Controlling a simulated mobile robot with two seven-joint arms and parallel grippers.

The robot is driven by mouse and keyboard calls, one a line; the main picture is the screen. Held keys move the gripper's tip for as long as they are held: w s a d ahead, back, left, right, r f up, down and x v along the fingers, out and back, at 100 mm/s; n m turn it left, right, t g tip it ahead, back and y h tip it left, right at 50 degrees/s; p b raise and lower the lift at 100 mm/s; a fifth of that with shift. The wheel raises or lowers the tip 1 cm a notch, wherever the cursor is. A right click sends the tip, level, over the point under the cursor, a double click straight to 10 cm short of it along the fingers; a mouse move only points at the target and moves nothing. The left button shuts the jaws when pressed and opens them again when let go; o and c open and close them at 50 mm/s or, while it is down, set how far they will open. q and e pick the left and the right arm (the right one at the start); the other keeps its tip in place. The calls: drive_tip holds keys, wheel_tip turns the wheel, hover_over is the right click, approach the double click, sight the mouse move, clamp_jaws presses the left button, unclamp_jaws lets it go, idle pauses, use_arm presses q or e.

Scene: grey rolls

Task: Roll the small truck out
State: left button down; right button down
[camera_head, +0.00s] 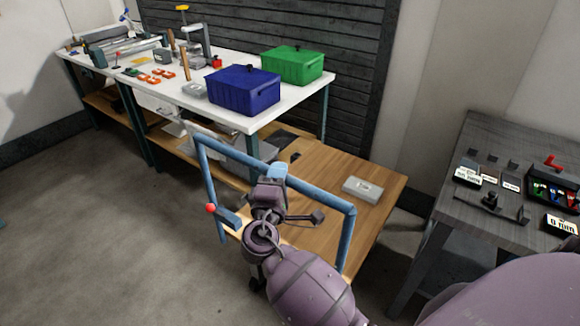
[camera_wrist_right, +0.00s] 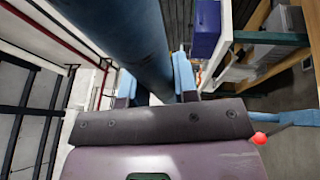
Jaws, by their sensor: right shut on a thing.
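The small truck has a blue tubular handle frame (camera_head: 325,200) and a flat wooden deck (camera_head: 375,215). In the head view the handle stands at the near side of the deck, and the deck reaches back beside and partly under the white workbench. My right gripper (camera_head: 272,174) is shut on the top bar of the handle. In the right wrist view the thick blue bar (camera_wrist_right: 125,35) runs between the gripper's fingers. A blue lever with a red knob (camera_head: 211,208) shows at the handle's left; the knob also shows in the wrist view (camera_wrist_right: 259,138). My left gripper is not in view.
A grey labelled box (camera_head: 362,188) lies on the deck. The white workbench (camera_head: 290,92) carries a blue crate (camera_head: 242,90), a green crate (camera_head: 292,65) and tools. A dark table (camera_head: 450,220) stands close on the right. Open floor (camera_head: 120,235) lies to the left.

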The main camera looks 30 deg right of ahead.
drive_tip(key=s+a, duration=0.3)
drive_tip(key=a, duration=0.4)
drive_tip(key=shift+a, duration=0.35)
drive_tip(key=shift+s+f, duration=0.1)
drive_tip(key=c, duration=0.9)
unclamp_jaws()
